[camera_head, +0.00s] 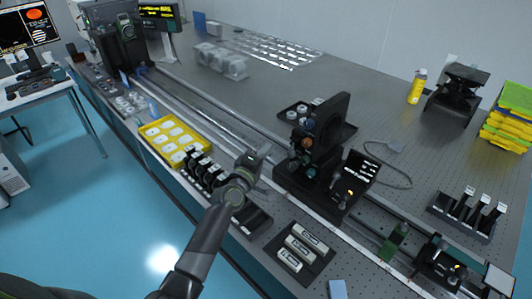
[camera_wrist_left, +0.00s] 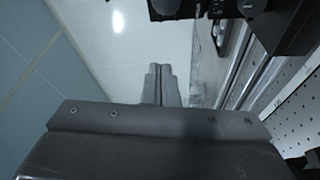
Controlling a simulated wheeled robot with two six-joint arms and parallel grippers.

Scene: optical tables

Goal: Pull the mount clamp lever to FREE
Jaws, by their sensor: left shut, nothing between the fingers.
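A tall black optical mount (camera_head: 328,135) with several small knobs stands on the rail in the middle of the head view. A small lit panel (camera_head: 352,182) is beside its base on the right. I cannot make out which part is the clamp lever or read a FREE mark. My left gripper (camera_head: 264,152) is just left of the mount, and no contact with it is clear. In the left wrist view its two fingers (camera_wrist_left: 159,82) are together with nothing between them. Dark parts of a device (camera_wrist_left: 185,8) show at the top of that view. My right gripper is not in view.
A yellow tray (camera_head: 170,140) and a row of black holders (camera_head: 203,170) line the table's front edge, left of my left gripper. A dark tray of labelled blocks (camera_head: 301,246) lies in front of the mount. A green part (camera_head: 395,240) stands on the rail to the right.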

